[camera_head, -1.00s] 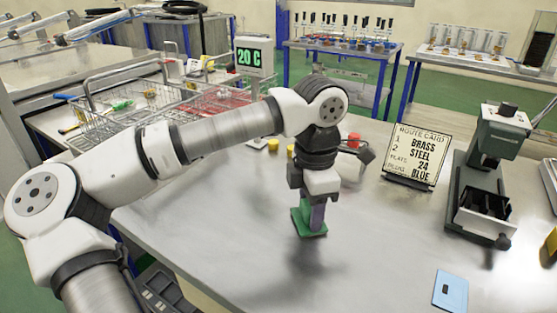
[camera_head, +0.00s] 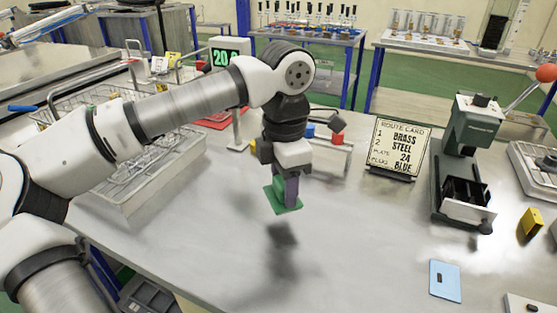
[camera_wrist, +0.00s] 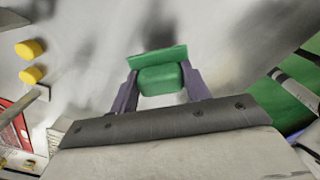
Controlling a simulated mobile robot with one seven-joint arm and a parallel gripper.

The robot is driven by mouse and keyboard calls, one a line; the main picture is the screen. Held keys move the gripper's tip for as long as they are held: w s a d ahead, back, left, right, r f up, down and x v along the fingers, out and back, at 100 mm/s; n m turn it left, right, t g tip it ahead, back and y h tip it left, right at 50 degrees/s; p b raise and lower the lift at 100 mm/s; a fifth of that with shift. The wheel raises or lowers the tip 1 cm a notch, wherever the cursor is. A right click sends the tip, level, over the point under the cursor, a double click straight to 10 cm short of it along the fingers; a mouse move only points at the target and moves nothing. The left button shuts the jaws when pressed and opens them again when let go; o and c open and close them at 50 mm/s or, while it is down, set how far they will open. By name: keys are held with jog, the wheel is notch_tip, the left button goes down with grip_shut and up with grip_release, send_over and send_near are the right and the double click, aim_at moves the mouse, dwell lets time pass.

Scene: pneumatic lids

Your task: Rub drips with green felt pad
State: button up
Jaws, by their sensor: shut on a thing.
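The green felt pad (camera_head: 284,197) is a green block with a flat green plate under it. My gripper (camera_head: 288,190) is shut on the pad's block and points down over the bench. In the wrist view the pad (camera_wrist: 160,76) sits between the two dark purple fingers of my gripper (camera_wrist: 163,85). A shadow lies on the bench apart from the pad, so the pad seems to be above the surface. I cannot make out any drips on the bench.
The grey bench top (camera_head: 350,240) is clear around the pad. A route card (camera_head: 397,148), a green press (camera_head: 470,150), a blue card (camera_head: 445,280) and a yellow block (camera_head: 530,224) stand to the right. Wire baskets (camera_head: 120,140) are at left. Yellow plugs (camera_wrist: 31,62) show in the wrist view.

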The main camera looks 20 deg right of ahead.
jog(key=shift+r+p, duration=0.75)
jog(key=shift+r, duration=0.75)
jog(key=shift+f, duration=0.1)
